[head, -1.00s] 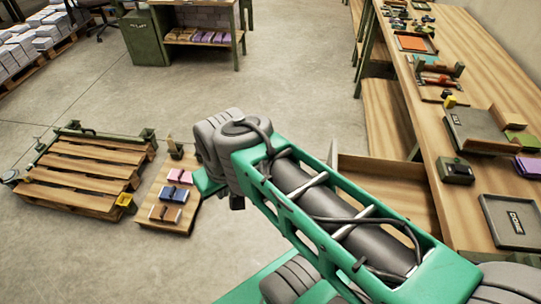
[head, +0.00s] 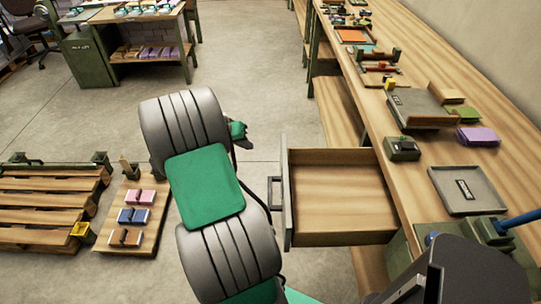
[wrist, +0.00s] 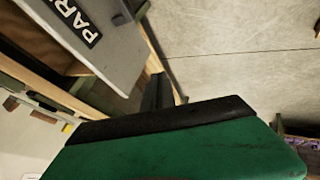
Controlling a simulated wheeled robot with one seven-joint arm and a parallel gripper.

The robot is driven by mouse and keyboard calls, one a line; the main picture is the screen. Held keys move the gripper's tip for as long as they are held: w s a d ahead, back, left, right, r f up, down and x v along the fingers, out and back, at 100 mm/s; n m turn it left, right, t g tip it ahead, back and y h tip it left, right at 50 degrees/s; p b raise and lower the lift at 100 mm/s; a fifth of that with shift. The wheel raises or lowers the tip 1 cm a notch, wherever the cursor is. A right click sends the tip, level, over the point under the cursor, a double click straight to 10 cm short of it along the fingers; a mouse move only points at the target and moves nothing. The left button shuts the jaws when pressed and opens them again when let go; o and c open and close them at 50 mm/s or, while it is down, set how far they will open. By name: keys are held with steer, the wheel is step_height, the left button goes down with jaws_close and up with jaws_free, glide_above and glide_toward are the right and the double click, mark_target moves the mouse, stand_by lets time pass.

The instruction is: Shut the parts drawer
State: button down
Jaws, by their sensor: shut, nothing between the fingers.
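The parts drawer (head: 340,190) is a wooden box pulled well out from under the workbench (head: 345,95). Its inside looks empty. Its grey front panel (head: 287,205) faces left and carries a dark handle (head: 272,192). In the wrist view the panel (wrist: 115,55) shows a label (wrist: 77,20) beginning "PAR", at upper left. My gripper (head: 247,142) is partly hidden behind my arm in the head view, left of the drawer's far front corner. Its dark fingers (wrist: 158,90) are together and empty in the wrist view, near the panel; contact cannot be told.
A grey tray (head: 468,190), a small green box (head: 402,148) and purple pads (head: 478,136) lie on the bench. A pallet (head: 45,205) and a board with coloured blocks (head: 132,215) are on the floor at left. Floor beyond the drawer is clear.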

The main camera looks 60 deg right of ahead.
steer(key=s+d+f+p, duration=0.2)
steer(key=s+d+f, duration=0.4)
steer(key=d+f, duration=0.1)
steer(key=shift+s+d+f, duration=0.2)
steer(key=shift+d+f, duration=0.15)
steer(key=shift+f, duration=0.2)
steer(key=shift+s, duration=0.1)
